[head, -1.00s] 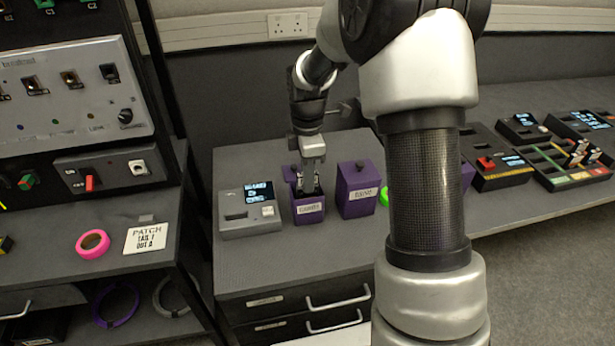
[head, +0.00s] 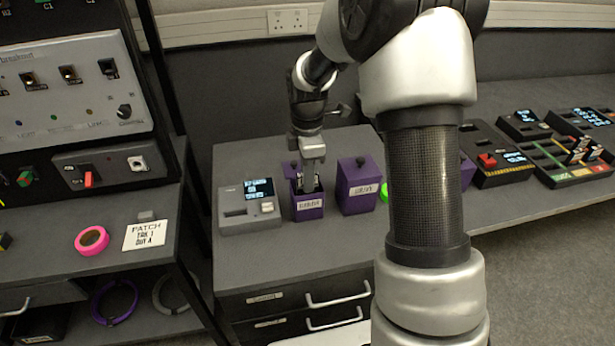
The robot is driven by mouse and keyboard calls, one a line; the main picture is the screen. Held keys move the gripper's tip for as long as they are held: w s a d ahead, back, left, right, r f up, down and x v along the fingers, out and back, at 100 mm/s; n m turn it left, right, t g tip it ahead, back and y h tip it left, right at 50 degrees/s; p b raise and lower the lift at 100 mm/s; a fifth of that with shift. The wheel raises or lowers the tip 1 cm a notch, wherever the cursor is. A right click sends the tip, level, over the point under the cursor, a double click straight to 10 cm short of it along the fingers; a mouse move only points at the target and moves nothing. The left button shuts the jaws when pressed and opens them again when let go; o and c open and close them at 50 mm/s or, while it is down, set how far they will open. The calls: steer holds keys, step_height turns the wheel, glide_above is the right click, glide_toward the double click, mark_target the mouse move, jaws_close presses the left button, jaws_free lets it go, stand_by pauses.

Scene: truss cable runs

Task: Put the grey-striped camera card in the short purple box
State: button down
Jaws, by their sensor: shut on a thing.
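The short purple box (head: 309,214) stands on the bench in the middle left of the head view, with a pale label on its front. Its top is open, and a purple part with a dark knob shows at its back left. My gripper (head: 308,185) points straight down into the box mouth, with its fingertips at or below the rim. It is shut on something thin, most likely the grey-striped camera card. The card's stripes cannot be made out, as the fingers and box wall hide it.
A taller purple box (head: 357,200) with a knobbed lid stands close to the right. A grey device (head: 236,214) with a screen stands close to the left. My arm covers the bench's middle. A rack with several upright cards (head: 580,150) stands far right. The bench front is clear.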

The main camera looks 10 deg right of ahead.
steer(key=c, duration=1.7)
jaws_free()
steer(key=shift+c, duration=1.1)
steer(key=shift+r+p, duration=3.1)
steer(key=shift+r, duration=0.9)
